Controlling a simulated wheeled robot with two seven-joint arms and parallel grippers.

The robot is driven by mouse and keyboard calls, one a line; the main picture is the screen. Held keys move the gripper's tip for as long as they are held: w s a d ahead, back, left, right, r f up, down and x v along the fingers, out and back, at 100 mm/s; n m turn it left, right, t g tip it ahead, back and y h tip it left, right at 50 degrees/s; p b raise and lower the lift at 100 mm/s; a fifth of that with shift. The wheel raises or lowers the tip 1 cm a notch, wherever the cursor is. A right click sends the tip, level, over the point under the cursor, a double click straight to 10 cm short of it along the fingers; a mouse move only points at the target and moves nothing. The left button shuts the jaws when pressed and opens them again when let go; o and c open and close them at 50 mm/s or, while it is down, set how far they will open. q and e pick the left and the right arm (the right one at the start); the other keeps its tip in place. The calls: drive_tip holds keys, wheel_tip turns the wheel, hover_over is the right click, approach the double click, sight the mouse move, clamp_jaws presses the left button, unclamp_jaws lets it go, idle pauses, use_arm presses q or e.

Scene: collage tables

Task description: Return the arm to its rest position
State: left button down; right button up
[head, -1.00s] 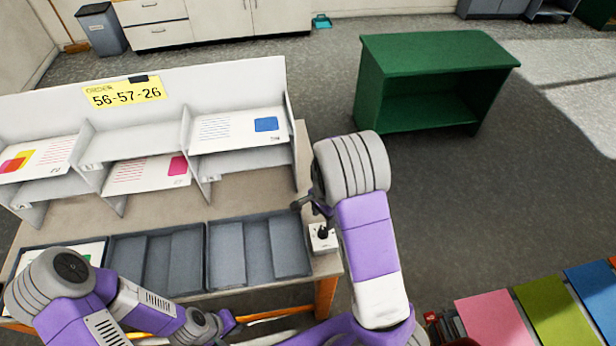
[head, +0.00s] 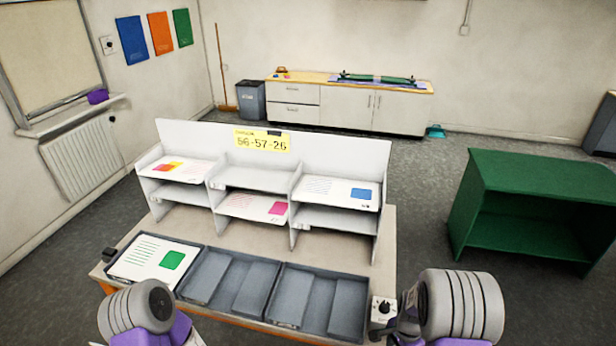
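My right arm is at the lower right, its grey ribbed joint beside the table's right edge. Part of my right gripper (head: 402,323) shows as dark pieces beside a small white box with a black knob (head: 382,308). The arm joint hides much of it, so its opening cannot be made out. I see nothing held in it. My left arm's grey joint and purple link are at the bottom left, in front of the table. My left gripper is out of the frame.
The table (head: 384,262) bears a white sorting shelf (head: 330,150) with printed sheets and a yellow number sign (head: 262,141). Dark trays (head: 318,300) line its front; the left one holds a green-marked sheet (head: 155,260). A green cabinet (head: 530,180) stands right, with open floor between.

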drive_tip(key=s+a+f+n+b, duration=0.1)
drive_tip(key=s+a+f+n, duration=0.25)
drive_tip(key=f, duration=0.45)
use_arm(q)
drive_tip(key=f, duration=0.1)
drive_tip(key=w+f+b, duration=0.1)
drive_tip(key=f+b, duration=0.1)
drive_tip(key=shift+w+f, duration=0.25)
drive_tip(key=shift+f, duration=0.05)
use_arm(e)
drive_tip(key=s+a+f+n+y, duration=0.4)
drive_tip(key=s+a+n, duration=0.3)
drive_tip(key=s+a, duration=0.2)
drive_tip(key=shift+s+a+f+t, duration=0.3)
drive_tip(key=shift+a+f, duration=0.6)
drive_tip(key=shift+a, duration=0.2)
drive_tip(key=shift+n, duration=0.25)
